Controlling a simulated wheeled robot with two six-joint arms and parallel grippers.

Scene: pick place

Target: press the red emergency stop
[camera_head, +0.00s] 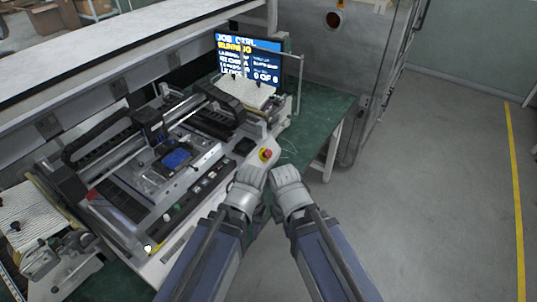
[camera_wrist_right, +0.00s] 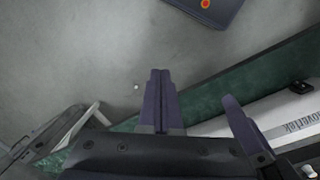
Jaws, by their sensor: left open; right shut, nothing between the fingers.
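The red emergency stop (camera_head: 266,154) is a round red button on a yellow base, at the right front corner of the white machine (camera_head: 175,160). My left gripper (camera_head: 251,171) is just below the button in the head view; it is open, and its fingers are hard to make out. My right gripper (camera_head: 284,168) is just right of it, below and right of the button. In the right wrist view my right gripper (camera_wrist_right: 159,75) has its two dark fingers together with nothing between them. The button is not recognisable in that view.
The machine stands on a green bench top (camera_head: 325,113). A screen (camera_head: 249,62) stands behind it, beside a thin upright post. Small buttons line the machine's front panel. A grey cabinet is at the back. The grey floor (camera_head: 440,170) to the right is clear, with a yellow line.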

